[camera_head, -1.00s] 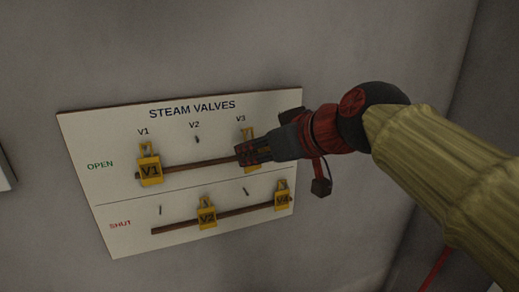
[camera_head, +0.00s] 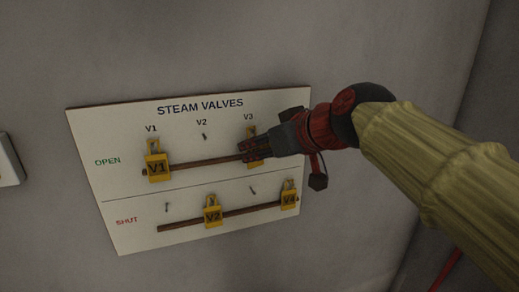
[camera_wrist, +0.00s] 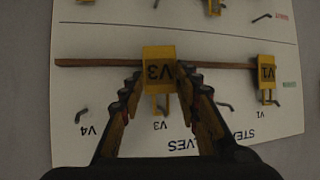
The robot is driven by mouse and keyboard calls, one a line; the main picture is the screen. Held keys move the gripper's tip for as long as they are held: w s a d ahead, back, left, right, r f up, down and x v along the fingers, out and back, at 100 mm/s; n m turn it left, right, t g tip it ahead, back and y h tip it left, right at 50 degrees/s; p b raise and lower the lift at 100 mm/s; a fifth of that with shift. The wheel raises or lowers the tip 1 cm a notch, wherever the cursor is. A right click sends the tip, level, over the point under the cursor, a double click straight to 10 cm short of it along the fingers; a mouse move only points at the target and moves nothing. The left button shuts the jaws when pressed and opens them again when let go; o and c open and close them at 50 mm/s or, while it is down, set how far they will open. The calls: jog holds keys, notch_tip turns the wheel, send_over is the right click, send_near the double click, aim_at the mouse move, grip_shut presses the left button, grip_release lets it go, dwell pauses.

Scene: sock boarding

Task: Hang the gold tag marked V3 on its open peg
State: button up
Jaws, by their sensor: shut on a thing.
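The gold tag marked V3 (camera_wrist: 158,68) is between the fingertips of my gripper (camera_wrist: 158,88), upside down in the wrist view. Its narrow loop points toward the V3 label, and a peg (camera_wrist: 164,111) shows at the loop. I cannot tell whether the loop is around the peg or just in front of it. In the head view my gripper (camera_head: 256,149) covers most of the tag, and only its gold upper part (camera_head: 252,132) shows below the V3 label, in the OPEN row of the white board (camera_head: 110,195).
The V1 tag (camera_head: 157,167) hangs in the OPEN row at left. The V2 tag (camera_head: 212,213) and V4 tag (camera_head: 289,199) hang in the SHUT row. The open V2 peg (camera_head: 204,136) is bare. A brown rail (camera_head: 205,163) runs across behind the tags.

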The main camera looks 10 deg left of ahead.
dwell(0.4)
jog(key=o, duration=0.8)
jog(key=shift+o, duration=0.2)
jog(key=shift+s, duration=0.1)
jog(key=v, duration=1.2)
jog(key=s+d+f+m+g+h+b, duration=0.1)
jog(key=s+d+f+b, duration=0.4)
jog(key=f, duration=1.4)
jog(key=s+d+f+m+h+b, duration=0.4)
jog(key=d+f+b, duration=0.6)
jog(key=f, duration=0.9)
jog(key=s+d+f+m+g+h+b, duration=0.1)
jog(key=s+d+f+m+h+b, duration=0.2)
jog(key=f, duration=1.6)
jog(key=shift+s+d+f+m+g+b, duration=0.3)
jog(key=shift+s+d+m+b, duration=0.3)
jog(key=shift+s+d+b, duration=1.75)
